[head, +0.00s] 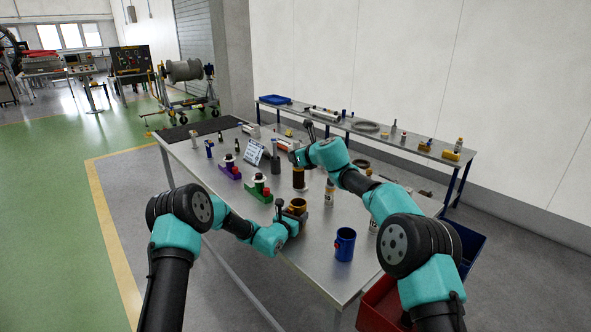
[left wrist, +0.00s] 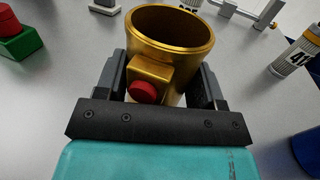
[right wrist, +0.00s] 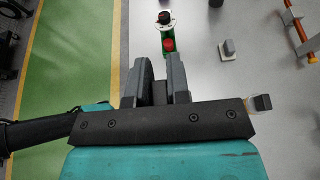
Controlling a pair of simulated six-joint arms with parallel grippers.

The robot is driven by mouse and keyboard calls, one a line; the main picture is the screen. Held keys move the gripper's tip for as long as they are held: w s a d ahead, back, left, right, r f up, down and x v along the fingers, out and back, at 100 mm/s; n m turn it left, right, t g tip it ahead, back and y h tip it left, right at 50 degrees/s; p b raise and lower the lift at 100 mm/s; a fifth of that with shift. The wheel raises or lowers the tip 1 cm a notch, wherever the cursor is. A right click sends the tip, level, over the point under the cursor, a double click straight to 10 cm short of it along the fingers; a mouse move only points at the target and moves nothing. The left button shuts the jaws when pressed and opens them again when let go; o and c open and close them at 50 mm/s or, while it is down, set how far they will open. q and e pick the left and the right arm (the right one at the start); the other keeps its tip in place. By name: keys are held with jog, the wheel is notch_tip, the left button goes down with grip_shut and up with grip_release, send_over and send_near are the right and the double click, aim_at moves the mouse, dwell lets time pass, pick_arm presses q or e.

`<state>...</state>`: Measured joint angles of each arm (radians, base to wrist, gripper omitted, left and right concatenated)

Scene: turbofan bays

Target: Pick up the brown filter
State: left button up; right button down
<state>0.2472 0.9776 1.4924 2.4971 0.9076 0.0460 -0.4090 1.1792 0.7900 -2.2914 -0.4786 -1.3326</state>
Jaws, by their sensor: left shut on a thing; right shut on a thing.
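My left gripper (head: 292,215) is shut on a gold cup-like cylinder (left wrist: 168,40) with a red button on its side. The gold cylinder also shows in the head view (head: 298,204), upright and low over the table. My right gripper (right wrist: 161,78) is shut on a small dark thing (right wrist: 160,92), mostly hidden between the fingers. In the head view a dark brown cylinder (head: 299,179) with a gold band stands upright just below my right gripper (head: 294,157). I cannot tell whether it is what that gripper holds.
A blue cylinder (head: 345,245) stands near the table's front edge. White numbered cartridges (head: 330,191) stand to the right. A green fixture (head: 259,192) and a purple fixture (head: 230,172) stand to the left, by a sign (head: 254,152). A red bin (head: 378,306) is at lower right.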

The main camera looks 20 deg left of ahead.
jog(key=shift+r, duration=1.2)
pick_arm(q)
jog(key=o, duration=1.2)
jog(key=shift+s, duration=0.1)
jog(key=v, duration=1.1)
jog(key=shift+s+a, duration=0.2)
jog(key=shift+s, duration=0.2)
